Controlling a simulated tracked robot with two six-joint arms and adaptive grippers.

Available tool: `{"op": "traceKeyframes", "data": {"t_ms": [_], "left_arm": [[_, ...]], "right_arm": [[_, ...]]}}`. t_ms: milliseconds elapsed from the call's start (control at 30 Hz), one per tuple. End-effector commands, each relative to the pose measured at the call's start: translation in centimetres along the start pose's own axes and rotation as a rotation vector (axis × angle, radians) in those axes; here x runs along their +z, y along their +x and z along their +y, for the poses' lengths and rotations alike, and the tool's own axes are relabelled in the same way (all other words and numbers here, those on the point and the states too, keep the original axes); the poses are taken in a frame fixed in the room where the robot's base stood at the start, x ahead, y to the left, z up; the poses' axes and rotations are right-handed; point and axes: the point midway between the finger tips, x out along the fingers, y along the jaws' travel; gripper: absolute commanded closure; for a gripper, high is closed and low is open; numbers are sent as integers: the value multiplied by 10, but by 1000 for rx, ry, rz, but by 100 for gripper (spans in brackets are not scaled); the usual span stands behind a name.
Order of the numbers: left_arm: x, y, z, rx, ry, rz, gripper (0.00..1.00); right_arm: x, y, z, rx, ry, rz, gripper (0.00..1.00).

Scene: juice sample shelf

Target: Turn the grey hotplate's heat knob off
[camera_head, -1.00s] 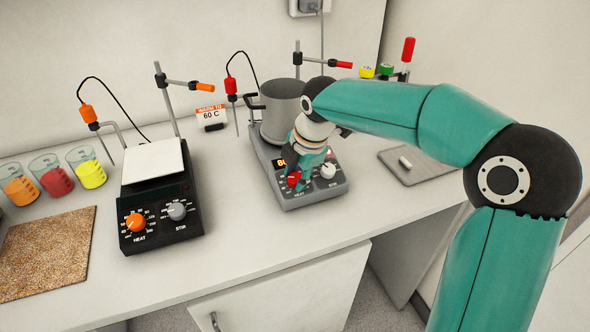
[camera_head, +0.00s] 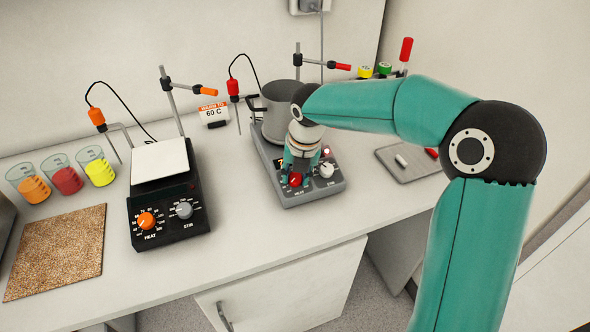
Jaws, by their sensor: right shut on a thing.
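The grey hotplate (camera_head: 312,194) stands at the back of the bench, right of centre, with a grey metal pot (camera_head: 278,112) on it. Its red heat knob (camera_head: 295,179) is at the front left of its panel, beside a pale stir knob (camera_head: 326,170). My right gripper (camera_head: 296,176) points down over the panel and is shut on the red heat knob. The gripper covers most of the hotplate's display and part of the dial marks, so the knob's setting cannot be read. My left gripper is not in view.
A black hotplate (camera_head: 172,231) with an orange knob stands to the left. Several beakers of coloured liquid and a cork-like mat (camera_head: 56,252) are further left. A "60 C" sign (camera_head: 213,113) stands behind. A grey tray (camera_head: 415,166) with markers lies at right. Bench between hotplates is clear.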

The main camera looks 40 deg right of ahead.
Motion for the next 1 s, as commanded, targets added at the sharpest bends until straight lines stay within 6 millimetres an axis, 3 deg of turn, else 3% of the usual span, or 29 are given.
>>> {"op": "traceKeyframes", "data": {"t_ms": [400, 933, 967, 1000], "left_arm": [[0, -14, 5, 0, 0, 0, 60], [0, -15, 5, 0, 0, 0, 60], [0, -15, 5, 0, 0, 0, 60], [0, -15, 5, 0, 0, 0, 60]], "right_arm": [[4, -4, 2, -12, -206, -13, 100], [4, -3, 2, -14, -232, -15, 100], [4, -3, 2, -14, -232, -15, 62], [4, -3, 2, -14, -232, -14, 56]]}}
